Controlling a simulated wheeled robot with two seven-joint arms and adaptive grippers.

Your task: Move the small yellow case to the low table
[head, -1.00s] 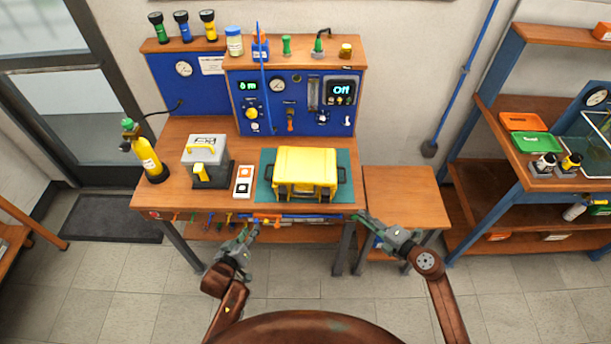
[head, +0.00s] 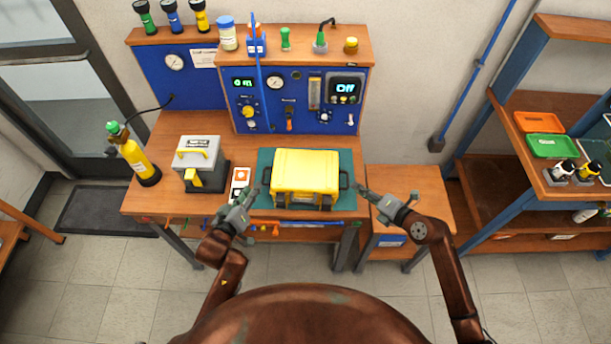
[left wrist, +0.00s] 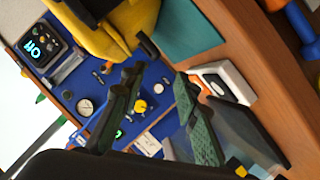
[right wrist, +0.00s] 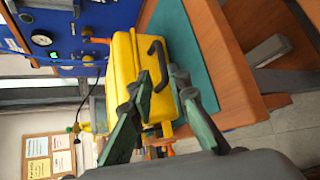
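The small yellow case (head: 305,172) lies on the teal mat (head: 262,199) on the workbench, with a dark handle at each side. It also shows in the left wrist view (left wrist: 112,35) and the right wrist view (right wrist: 124,65). My left gripper (head: 257,194) is open and empty by the case's left side. My right gripper (head: 361,188) is open and empty by its right side, with the right handle (right wrist: 157,64) just beyond its fingertips. The low table (head: 432,190) stands against the bench's right end, and its visible top is bare.
A grey box with a yellow handle (head: 200,160) and a white block (head: 240,178) stand left of the mat. A yellow cylinder (head: 138,163) is at the bench's left end. The blue panel (head: 215,65) rises behind. A shelf (head: 530,180) stands right of the low table.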

